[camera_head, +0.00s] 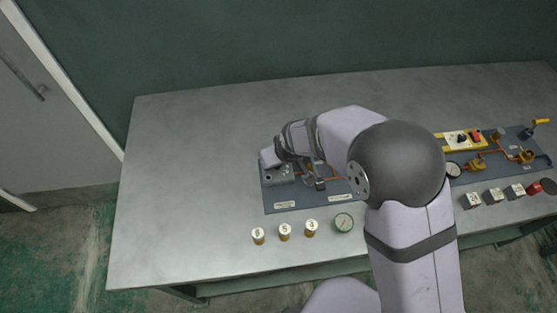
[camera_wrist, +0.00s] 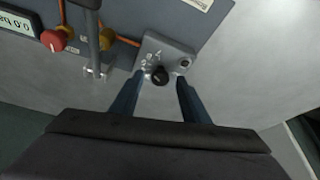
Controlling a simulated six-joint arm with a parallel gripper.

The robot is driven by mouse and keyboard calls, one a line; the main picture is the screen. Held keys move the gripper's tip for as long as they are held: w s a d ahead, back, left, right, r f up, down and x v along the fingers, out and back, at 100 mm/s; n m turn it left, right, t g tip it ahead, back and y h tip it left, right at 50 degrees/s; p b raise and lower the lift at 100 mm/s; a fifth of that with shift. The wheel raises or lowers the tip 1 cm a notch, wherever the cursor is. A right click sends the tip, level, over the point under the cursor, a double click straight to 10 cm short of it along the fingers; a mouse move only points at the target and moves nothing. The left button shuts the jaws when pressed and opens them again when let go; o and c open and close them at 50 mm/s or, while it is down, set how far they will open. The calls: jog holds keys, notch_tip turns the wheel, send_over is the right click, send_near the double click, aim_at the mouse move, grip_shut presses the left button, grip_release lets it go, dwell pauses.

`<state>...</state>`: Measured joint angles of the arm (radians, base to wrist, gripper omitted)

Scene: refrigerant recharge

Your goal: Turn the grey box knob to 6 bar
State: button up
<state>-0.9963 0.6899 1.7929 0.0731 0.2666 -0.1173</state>
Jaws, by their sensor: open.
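The grey box (camera_wrist: 174,55) carries a black knob (camera_wrist: 159,76) with small white markings around it, too small to read. In the wrist view, my gripper (camera_wrist: 159,85) is open, with one dark finger on each side of the knob. I cannot tell whether the fingers touch it. In the head view the grey box (camera_head: 275,175) is at the left end of a blue-grey panel, and my arm hides part of it and most of my gripper. A digital display (camera_wrist: 17,22) shows at the wrist view's left edge, reading about 0.0.
A red knob (camera_wrist: 54,40) and a grey upright post (camera_wrist: 93,40) stand on the panel (camera_wrist: 130,15) near the box. The table's left side is clear.

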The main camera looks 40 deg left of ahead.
jog(key=b+v, duration=0.2)
jog(key=v, duration=0.5)
jog(key=shift+r, duration=0.2)
dwell(0.4)
jog(key=w+d+m+h, duration=0.1)
jog(key=w+d+m, duration=0.2)
jog(key=d, duration=0.9)
jog(key=w+d+m+h, duration=0.2)
jog(key=d+m, duration=0.1)
jog(key=d, duration=1)
jog(key=s+d+m+g, duration=0.1)
jog(key=s+d+m, duration=0.2)
jog(key=s+d, duration=0.2)
jog(key=s+d+m+g+h, duration=0.1)
jog(key=s+d+m, duration=0.2)
jog(key=d, duration=0.9)
jog(key=shift+s+f, duration=0.25)
jog(key=shift+s, duration=0.65)
